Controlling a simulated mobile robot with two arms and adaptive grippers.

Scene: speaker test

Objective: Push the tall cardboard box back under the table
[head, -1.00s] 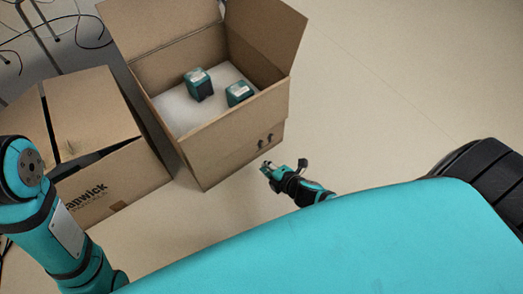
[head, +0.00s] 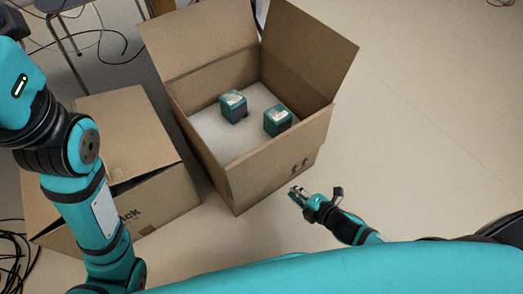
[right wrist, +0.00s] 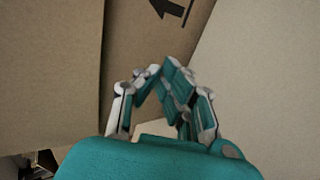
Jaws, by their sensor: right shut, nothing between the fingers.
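The tall cardboard box (head: 262,172) stands open on the floor in the middle of the head view, its flaps up. Two teal-and-black items, one left (head: 233,107) and one right (head: 277,121), rest on a white layer inside. My right gripper (head: 295,191) is shut and empty, low beside the box's near right side, below the printed arrows. In the right wrist view the closed fingers (right wrist: 160,70) point at the box wall (right wrist: 140,45) with a dark arrow; I cannot tell whether they touch. My left arm shows at the left, but its gripper is out of view.
A lower cardboard box (head: 165,205) with dark print stands close to the left of the tall box, partly behind my left arm. Metal legs (head: 66,38) and loose cables are at the top left. The floor (head: 430,130) on the right is clear.

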